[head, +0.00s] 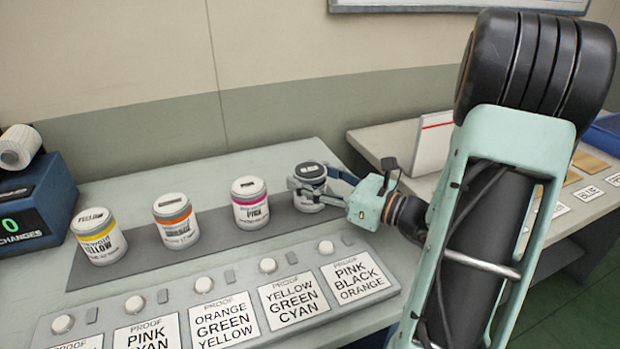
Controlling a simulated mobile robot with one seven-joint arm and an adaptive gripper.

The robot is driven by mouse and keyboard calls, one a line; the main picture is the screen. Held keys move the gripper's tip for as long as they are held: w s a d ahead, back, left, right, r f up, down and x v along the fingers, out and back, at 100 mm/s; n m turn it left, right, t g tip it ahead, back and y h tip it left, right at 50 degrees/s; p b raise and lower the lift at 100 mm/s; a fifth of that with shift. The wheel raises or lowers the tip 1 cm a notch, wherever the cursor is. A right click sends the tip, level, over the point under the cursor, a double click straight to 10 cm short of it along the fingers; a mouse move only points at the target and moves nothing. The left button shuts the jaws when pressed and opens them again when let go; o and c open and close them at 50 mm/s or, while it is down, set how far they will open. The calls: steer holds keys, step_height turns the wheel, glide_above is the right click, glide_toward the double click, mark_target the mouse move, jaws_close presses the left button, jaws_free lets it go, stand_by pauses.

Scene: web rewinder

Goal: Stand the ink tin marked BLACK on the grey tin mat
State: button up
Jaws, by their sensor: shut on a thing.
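My gripper (310,186) is shut around a white tin (309,203) at the right end of the row. This tin has a dark patch on its lid; its writing is too small to read and the fingers cover much of its side label. It is upright, on or just above a long dark grey mat-like strip (215,240). To its left on the strip stand a pink tin (250,206), an orange-banded tin (176,222) and a yellow tin (98,238), all upright and apart.
A sloped panel (245,310) with proof cards and round buttons lies in front of the strip. A second table (385,138) with a white upright board (434,143) is at the right, partly behind my arm.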

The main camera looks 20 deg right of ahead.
steer(key=shift+f, duration=0.1)
steer(key=o, duration=1.5)
steer(key=shift+o, duration=0.2)
steer(key=shift+s+d, duration=0.2)
steer(key=p+v, duration=0.2)
steer(key=v, duration=0.9)
steer(key=shift+s+d, duration=0.15)
steer(key=shift+s, duration=0.1)
